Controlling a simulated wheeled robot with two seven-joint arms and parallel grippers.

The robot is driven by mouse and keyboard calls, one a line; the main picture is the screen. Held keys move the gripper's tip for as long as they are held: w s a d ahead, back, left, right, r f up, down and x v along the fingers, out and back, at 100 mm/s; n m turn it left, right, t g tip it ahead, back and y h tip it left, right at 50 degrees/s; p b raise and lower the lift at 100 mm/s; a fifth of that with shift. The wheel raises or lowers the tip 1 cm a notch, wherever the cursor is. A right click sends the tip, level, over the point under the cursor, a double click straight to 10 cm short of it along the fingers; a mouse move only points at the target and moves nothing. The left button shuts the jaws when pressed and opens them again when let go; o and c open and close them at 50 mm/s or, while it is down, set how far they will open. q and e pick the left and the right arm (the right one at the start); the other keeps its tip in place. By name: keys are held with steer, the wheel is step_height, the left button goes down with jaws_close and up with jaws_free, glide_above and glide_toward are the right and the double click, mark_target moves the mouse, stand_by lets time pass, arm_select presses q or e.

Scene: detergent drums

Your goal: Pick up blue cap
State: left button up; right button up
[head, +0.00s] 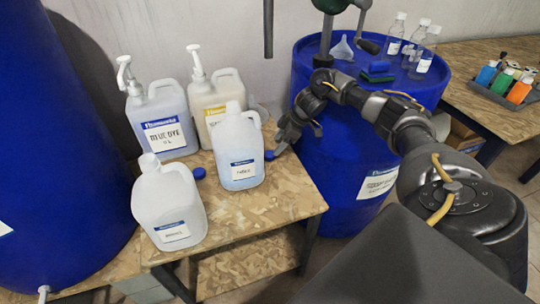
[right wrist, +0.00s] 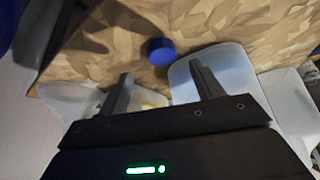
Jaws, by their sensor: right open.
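One blue cap (head: 269,155) lies on the wooden table right of the front-right jug, close to my right gripper (head: 282,142). A second blue cap (head: 199,173) lies on the table between the two front jugs. In the right wrist view one blue cap (right wrist: 160,51) rests on the wood, beyond the gap between the fingertips of my right gripper (right wrist: 164,84). That gripper is open, with nothing between its fingers. Which of the two caps this view shows is not certain. My left gripper is not in view.
Two white jugs (head: 169,208) (head: 239,150) stand at the front of the table (head: 280,200). Two pump bottles (head: 160,118) (head: 215,95) stand behind. A blue drum (head: 335,150) bearing clear bottles and a funnel is right of the table; a larger blue drum (head: 60,150) is left.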

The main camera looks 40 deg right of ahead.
mark_target(270, 154)
steer(key=x, duration=0.5)
steer(key=shift+s+a+f, duration=0.15)
steer(key=shift+a, duration=0.05)
steer(key=c, duration=1)
